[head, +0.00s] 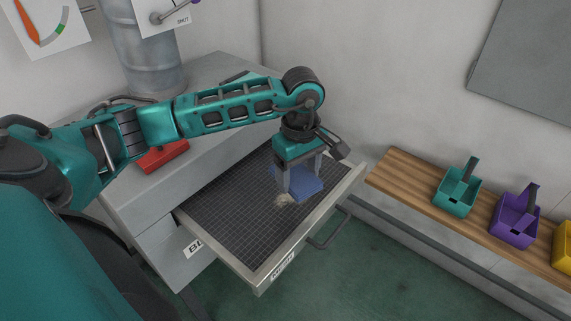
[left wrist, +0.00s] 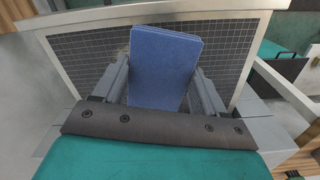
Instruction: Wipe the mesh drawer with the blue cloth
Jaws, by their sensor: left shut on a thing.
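The mesh drawer (head: 235,225) is pulled out of the grey cabinet, with a dark mesh floor and a pale metal rim. My left gripper (head: 299,186) reaches down into its right part and is shut on the blue cloth (head: 308,187). The cloth looks like a folded block, at or just above the mesh; contact is hard to tell. A small pale beige patch (head: 284,200) lies on the mesh just beside the cloth. In the left wrist view the cloth (left wrist: 165,65) stands between the two fingers, in front of the mesh (left wrist: 90,55). My right gripper is not in view.
A red object (head: 162,157) lies on the cabinet top. The drawer's handle (head: 330,230) sticks out at its front. A wooden bench (head: 410,176) to the right holds a teal bin (head: 455,198), a purple bin (head: 513,229) and a yellow bin (head: 564,245). The green floor is clear in front.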

